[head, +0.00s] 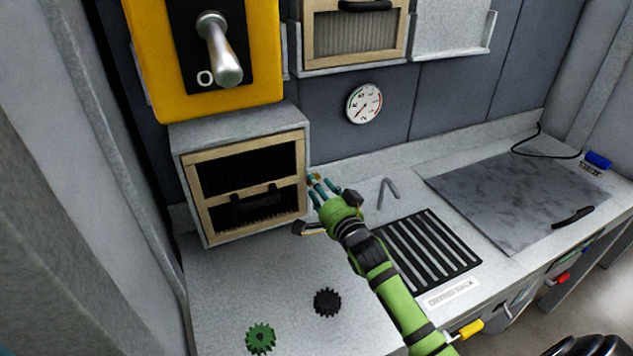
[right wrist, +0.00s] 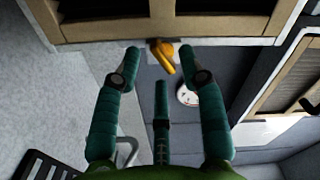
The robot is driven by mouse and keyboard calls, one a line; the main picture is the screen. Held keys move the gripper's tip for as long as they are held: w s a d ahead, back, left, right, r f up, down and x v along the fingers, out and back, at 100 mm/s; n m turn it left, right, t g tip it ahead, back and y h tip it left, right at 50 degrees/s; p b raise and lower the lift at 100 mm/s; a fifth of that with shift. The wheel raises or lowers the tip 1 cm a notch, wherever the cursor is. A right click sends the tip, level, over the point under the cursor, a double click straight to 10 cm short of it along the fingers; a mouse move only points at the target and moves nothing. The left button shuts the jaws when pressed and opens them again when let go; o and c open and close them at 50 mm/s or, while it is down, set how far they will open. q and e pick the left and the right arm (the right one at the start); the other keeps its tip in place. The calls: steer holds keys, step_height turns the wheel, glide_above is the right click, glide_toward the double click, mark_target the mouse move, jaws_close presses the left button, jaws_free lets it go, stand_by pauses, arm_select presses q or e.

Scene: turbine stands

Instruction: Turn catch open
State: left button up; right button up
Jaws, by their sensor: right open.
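The catch is a small orange lever (right wrist: 163,55) on a pale plate at the edge of a wood-framed box. In the head view a bit of orange (head: 315,177) shows at the right side of the grey box with a wooden frame (head: 188,200). My right gripper (head: 324,187) is beside that side of the box, its teal fingers pointing at the catch. In the right wrist view the gripper (right wrist: 160,68) is open, with fingers to either side of the lever and a third below it. The fingers appear apart from the catch. My left gripper is not in view.
A yellow switch box (head: 145,60) with a grey handle hangs above. A round gauge (head: 364,103) is on the wall. A black slotted rack (head: 425,255), a bent grey rod (head: 387,190), a black gear (head: 327,302) and a green gear (head: 260,338) are on the counter.

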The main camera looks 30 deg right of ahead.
steer(key=shift+w, duration=1)
jaws_close()
steer(key=shift+d+n, duration=0.1)
steer(key=shift+n, duration=0.3)
steer(key=n+p, duration=0.1)
steer(key=n, duration=0.4)
steer(key=n+p, duration=0.1)
steer(key=n, duration=0.4)
steer(key=shift+d+r+n+p, duration=0.1)
steer(key=shift+r+n+p, duration=0.1)
steer(key=shift+n+p, duration=0.15)
steer(key=shift+n, duration=0.35)
